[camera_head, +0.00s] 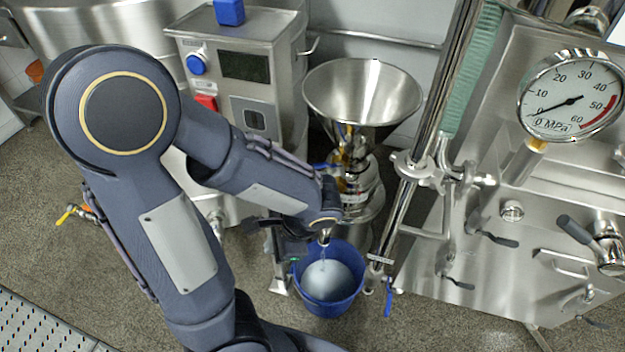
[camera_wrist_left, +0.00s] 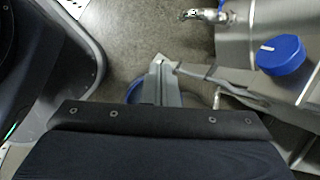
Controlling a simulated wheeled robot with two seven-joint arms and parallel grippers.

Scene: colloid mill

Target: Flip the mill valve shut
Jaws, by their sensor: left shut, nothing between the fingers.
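The colloid mill, with its steel hopper (camera_head: 362,92), stands right of centre in the head view. A short steel spout (camera_head: 325,236) sits above a blue bucket (camera_head: 328,285), and a thin stream appears to fall from it. The mill valve's handle cannot be made out clearly; my left forearm and wrist cover part of the area. A small blue lever (camera_head: 324,166) shows at the mill's neck. My left gripper (camera_head: 292,245) is beside the spout, at the bucket's upper left. In the left wrist view its fingers (camera_wrist_left: 162,72) are together and empty. My right gripper is not in view.
A steel control cabinet (camera_head: 245,30) stands behind my arm. A pipe with a blue-handled valve (camera_head: 388,297) is right of the bucket. A pressure gauge (camera_head: 570,95) and several black-handled levers are farther right. A blue knob (camera_wrist_left: 281,54) shows in the wrist view.

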